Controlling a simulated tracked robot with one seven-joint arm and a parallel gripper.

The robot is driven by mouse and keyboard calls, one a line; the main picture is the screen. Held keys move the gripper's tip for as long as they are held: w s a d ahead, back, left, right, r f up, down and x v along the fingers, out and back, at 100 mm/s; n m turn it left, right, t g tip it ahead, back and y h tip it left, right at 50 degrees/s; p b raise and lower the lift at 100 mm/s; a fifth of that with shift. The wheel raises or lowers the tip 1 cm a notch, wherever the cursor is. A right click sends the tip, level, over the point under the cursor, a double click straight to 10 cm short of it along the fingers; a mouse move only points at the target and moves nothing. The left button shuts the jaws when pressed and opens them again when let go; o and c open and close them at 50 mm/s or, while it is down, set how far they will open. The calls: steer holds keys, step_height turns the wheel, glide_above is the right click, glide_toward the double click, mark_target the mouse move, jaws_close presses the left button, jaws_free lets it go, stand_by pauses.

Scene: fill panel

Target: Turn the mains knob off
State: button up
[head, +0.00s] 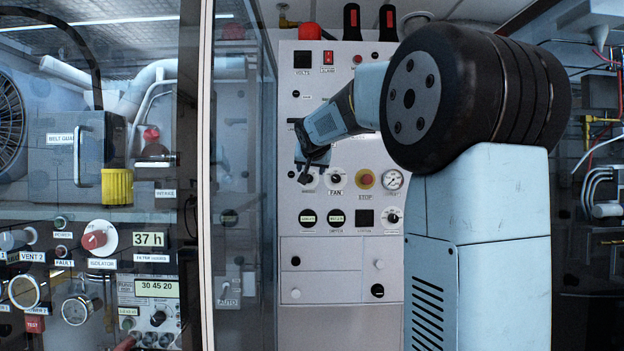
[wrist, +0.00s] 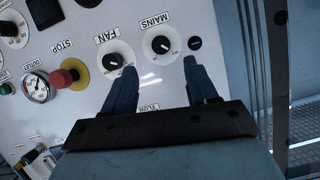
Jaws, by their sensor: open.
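The mains knob (wrist: 161,45) is a black knob with a white pointer mark on a round white dial, labelled MAINS, in the wrist view, where the panel appears upside down. My gripper (wrist: 159,67) is open and empty, its two fingers apart, with the knob just beyond and between the tips. I see no contact. In the head view my gripper (head: 304,172) is in front of the panel, left of the fan knob (head: 336,179), and largely covers the mains knob. The fan knob also shows in the wrist view (wrist: 115,61), close to one fingertip.
A red stop button (head: 366,180) on a yellow disc and a pressure gauge (head: 393,180) sit right of the fan knob. A small black knob (wrist: 195,43) is beside the mains dial. A glass door with a metal frame (head: 207,150) stands left of the panel.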

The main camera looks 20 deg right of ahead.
steer(key=x, duration=0.8)
steer(key=shift+w, duration=0.25)
steer(key=shift+f, duration=0.1)
steer(key=shift+d, duration=0.1)
steer(key=c, duration=1.1)
